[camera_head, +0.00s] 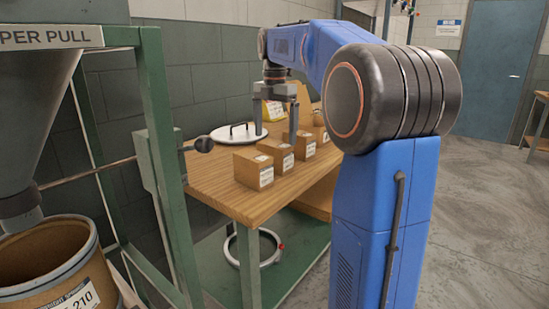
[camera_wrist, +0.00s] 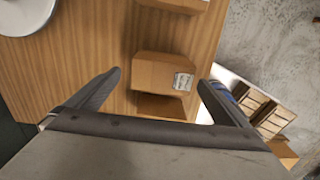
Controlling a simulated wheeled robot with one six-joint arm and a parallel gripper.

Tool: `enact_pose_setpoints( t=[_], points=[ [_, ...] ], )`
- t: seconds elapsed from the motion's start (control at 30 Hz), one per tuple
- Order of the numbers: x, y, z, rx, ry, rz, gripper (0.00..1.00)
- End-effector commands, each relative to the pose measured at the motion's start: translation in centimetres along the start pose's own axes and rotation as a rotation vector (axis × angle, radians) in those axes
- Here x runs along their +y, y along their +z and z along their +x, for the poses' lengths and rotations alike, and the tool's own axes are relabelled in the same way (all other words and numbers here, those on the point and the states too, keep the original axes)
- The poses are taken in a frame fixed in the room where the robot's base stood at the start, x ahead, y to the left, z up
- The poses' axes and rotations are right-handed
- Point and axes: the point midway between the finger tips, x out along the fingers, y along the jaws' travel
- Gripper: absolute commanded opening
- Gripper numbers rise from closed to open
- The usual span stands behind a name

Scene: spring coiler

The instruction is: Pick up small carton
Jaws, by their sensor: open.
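Several small brown cartons with white labels stand in a row along the wooden table's right side. In the head view these include the nearest carton (camera_head: 245,170), a second carton (camera_head: 279,163) and a third carton (camera_head: 304,149). My gripper (camera_head: 275,138) points down over the row, open. In the wrist view, my gripper (camera_wrist: 160,77) has its fingers apart, with a labelled carton (camera_wrist: 158,70) showing between the fingertips. Nothing is held. Another brown box surface below it is partly hidden by my gripper. Whether the fingers are level with the carton cannot be told.
The wooden table (camera_head: 215,182) also bears a white round lid (camera_head: 222,138) with a dark handle, seen in the wrist view (camera_wrist: 22,14) too. A green frame (camera_head: 165,165) and a drum (camera_head: 45,262) stand at left. A ring (camera_head: 232,248) lies below the table.

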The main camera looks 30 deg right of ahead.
Motion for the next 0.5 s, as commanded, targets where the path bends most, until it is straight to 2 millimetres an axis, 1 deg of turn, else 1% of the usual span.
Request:
enact_pose_setpoints(
  t=[0.03,0.1,0.2,0.43,0.5],
  points=[
    [-0.1,-0.1,0.9,0.002,-0.002,0.000,1.00],
    [-0.1,-0.1,2.0,0.001,-0.001,0.000,1.00],
    [0.0,0.0,3.1,0.000,0.000,0.000,1.00],
    [-0.1,-0.1,4.3,0.000,0.000,0.001,1.00],
    [-0.2,-0.2,5.1,0.001,-0.001,0.001,1.00]
  ],
)
